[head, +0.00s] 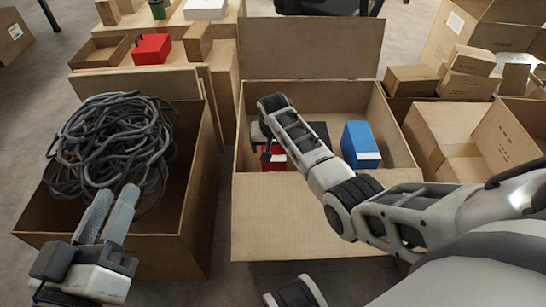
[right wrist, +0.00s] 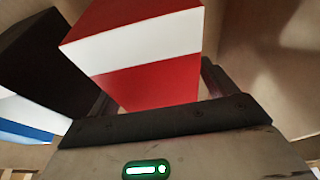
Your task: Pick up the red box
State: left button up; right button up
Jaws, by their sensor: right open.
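A red box (head: 273,164) with a white band lies in the open middle carton (head: 312,215), partly hidden by my right arm in the head view. In the right wrist view the red box (right wrist: 155,83) fills the space in front of my right gripper (right wrist: 158,92), with a dark finger on either side. That gripper is open; I cannot tell whether its fingers touch the box. My left gripper (head: 119,190) is open and empty, in front of the cable heap at the left.
A blue box (head: 360,145) and a black box (head: 319,131) share the middle carton. A carton of grey cables (head: 112,142) stands left. Another red box (head: 151,48) is on the cartons behind. Open cartons (head: 445,135) crowd the right.

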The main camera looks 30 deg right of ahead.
jog(key=c, duration=1.4)
jog(key=shift+r, duration=0.1)
jog(key=shift+w+r, duration=0.1)
